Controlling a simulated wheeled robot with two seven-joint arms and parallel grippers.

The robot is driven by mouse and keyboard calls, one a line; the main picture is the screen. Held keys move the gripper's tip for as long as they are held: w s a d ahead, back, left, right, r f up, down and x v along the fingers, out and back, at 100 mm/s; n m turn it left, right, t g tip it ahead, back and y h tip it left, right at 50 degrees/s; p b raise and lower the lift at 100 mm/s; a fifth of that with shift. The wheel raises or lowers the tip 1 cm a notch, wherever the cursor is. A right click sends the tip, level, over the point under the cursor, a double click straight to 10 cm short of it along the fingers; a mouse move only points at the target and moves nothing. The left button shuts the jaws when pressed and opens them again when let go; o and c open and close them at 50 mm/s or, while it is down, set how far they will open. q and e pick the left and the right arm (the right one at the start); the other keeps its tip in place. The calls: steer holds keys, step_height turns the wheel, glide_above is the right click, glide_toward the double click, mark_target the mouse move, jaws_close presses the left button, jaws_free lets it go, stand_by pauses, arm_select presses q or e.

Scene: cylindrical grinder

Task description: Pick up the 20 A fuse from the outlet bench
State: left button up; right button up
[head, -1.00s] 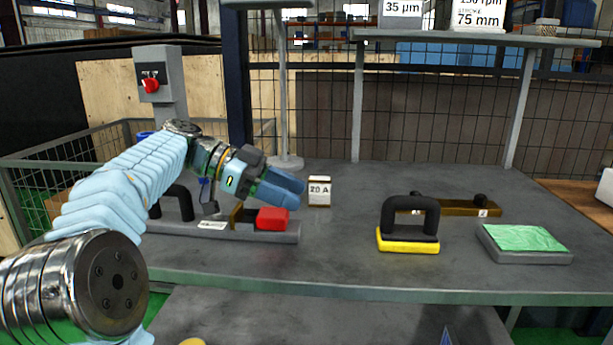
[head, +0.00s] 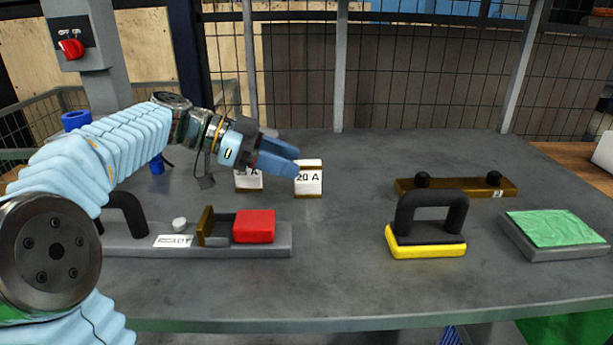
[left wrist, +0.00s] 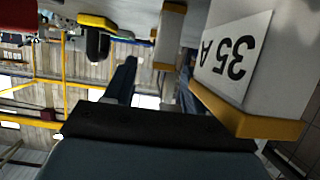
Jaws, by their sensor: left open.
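The 20 A fuse (head: 308,182) is a small white block with brown-yellow ends, upright on the grey outlet bench (head: 345,265). My left gripper (head: 295,162) is open, its blue fingers pointing right at the fuse's upper left; a fingertip overlaps its edge. I cannot tell whether they touch. A similar 35 A fuse (head: 248,181) stands to its left, partly behind the gripper. In the left wrist view the 35 A fuse (left wrist: 235,60) is large and close beside the gripper (left wrist: 155,85). Another pale block with a yellow end (left wrist: 168,35) lies beyond the fingers, its label unseen.
A grey fixture with a red block (head: 254,226) and black handle lies at front left. A yellow-based black handle (head: 428,240), a brown bar (head: 455,187) and a green-topped pad (head: 553,228) are on the right. The bench middle is clear. Wire mesh stands behind.

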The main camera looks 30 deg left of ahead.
mark_target(308, 162)
arm_select(q)
steer(key=x, duration=0.3)
steer(key=p+x, duration=0.1)
steer(key=x, duration=0.2)
steer(key=shift+w+d+r, duration=0.15)
steer(key=shift+w, duration=0.15)
jaws_close()
steer(key=shift+r, duration=0.1)
